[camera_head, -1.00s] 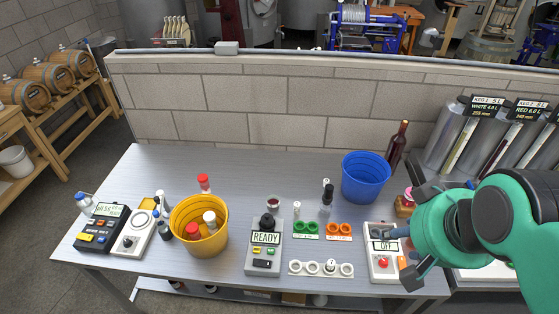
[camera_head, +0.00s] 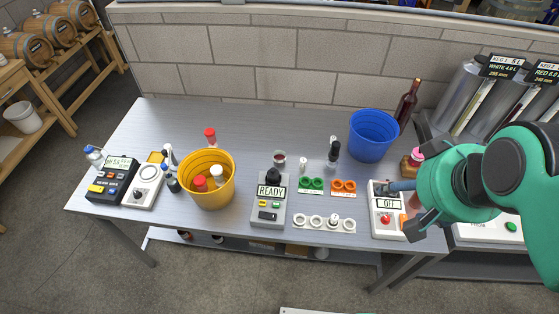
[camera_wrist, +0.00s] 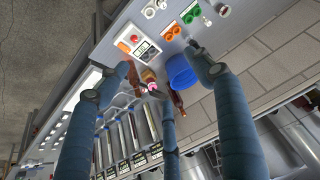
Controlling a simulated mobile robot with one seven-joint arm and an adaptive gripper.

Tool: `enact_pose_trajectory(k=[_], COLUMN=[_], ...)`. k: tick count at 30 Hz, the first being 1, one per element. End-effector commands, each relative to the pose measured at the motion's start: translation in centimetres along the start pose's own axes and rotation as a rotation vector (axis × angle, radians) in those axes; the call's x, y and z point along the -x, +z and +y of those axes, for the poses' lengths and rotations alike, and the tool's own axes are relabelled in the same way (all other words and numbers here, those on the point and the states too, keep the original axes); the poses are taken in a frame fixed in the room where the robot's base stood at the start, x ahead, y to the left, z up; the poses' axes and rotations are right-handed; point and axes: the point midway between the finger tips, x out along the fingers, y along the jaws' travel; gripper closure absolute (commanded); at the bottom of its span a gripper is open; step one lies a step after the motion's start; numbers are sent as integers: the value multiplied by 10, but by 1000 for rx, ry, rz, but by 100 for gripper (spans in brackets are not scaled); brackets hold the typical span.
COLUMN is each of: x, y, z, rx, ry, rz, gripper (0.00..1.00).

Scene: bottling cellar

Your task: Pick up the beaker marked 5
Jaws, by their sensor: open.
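No beaker with a readable 5 can be made out in either view. A small glass vessel with dark red contents (camera_head: 279,158) stands behind the READY device in the head view; I see no mark on it. My gripper (camera_head: 415,187) is open, with its fingers spread, at the right end of the table beside the device reading OFF (camera_head: 387,222). In the wrist view my gripper (camera_wrist: 160,75) has its fingers apart with nothing held between them. A pink-capped jar (camera_wrist: 148,75) and the blue bucket (camera_wrist: 181,71) show beyond them.
A yellow bucket (camera_head: 207,189) holding bottles stands left of the READY device (camera_head: 269,204). Green (camera_head: 311,184) and orange (camera_head: 343,186) holders and a white rack (camera_head: 325,225) lie mid-table. A wine bottle (camera_head: 406,104) stands behind.

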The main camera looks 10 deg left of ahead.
Motion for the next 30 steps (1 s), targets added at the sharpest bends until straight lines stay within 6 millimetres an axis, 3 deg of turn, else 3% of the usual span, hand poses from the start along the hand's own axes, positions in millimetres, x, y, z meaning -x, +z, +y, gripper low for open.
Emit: enact_pose_trajectory(k=[8, 14, 22, 30], x=[0, -3, -16, -45], y=[-1, -14, -59, -114], z=[0, -4, -17, -39], rx=[0, 1, 4, 7], ry=[-1, -5, -20, -35], rz=[-1, -15, -61, -119], gripper=[34, 34, 34, 34])
